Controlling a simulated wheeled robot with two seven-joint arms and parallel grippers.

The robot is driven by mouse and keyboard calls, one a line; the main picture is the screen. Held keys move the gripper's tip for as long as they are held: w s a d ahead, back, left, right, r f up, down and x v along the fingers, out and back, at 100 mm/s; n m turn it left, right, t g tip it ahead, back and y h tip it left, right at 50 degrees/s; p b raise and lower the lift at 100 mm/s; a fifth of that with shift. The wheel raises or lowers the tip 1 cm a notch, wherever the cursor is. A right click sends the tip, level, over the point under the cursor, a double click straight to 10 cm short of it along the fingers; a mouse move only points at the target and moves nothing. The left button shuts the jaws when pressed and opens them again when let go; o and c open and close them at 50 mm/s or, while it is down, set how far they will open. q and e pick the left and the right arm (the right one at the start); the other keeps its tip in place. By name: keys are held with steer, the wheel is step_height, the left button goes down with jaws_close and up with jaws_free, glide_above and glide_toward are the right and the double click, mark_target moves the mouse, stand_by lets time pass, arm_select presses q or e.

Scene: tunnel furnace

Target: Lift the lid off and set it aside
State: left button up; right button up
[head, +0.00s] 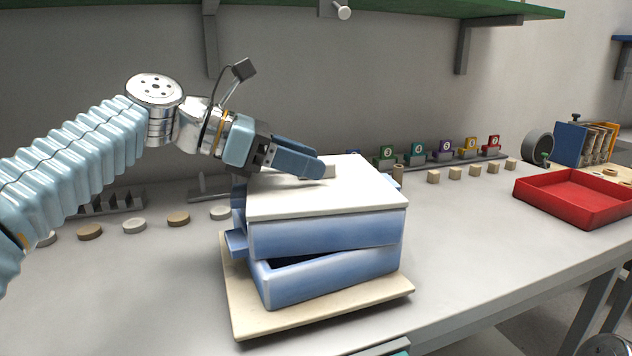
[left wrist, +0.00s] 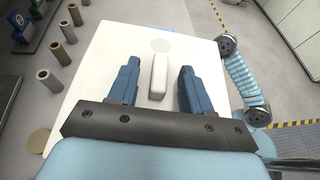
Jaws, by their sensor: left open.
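The lid (head: 325,232) is a white-topped slab with blue sides. It sits on a blue box (head: 330,277), tilted, with a dark gap between them at the front left. The box stands on a cream board (head: 330,315). A small white handle (head: 328,171) stands on the lid; in the left wrist view the handle (left wrist: 158,77) is an upright white bar. My left gripper (head: 308,166) is over the lid, open, with its blue fingers on either side of the handle. In the left wrist view small gaps show between handle and fingers. My right gripper is not in view.
A red tray (head: 570,205) stands at the right of the grey table. Small wooden blocks (head: 455,173) and numbered stands (head: 445,151) line the back. Several round discs (head: 134,226) lie at the left. The table in front of the tray is clear.

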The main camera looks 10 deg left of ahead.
arm_select(q)
jaws_close()
steer(key=shift+r, duration=0.2)
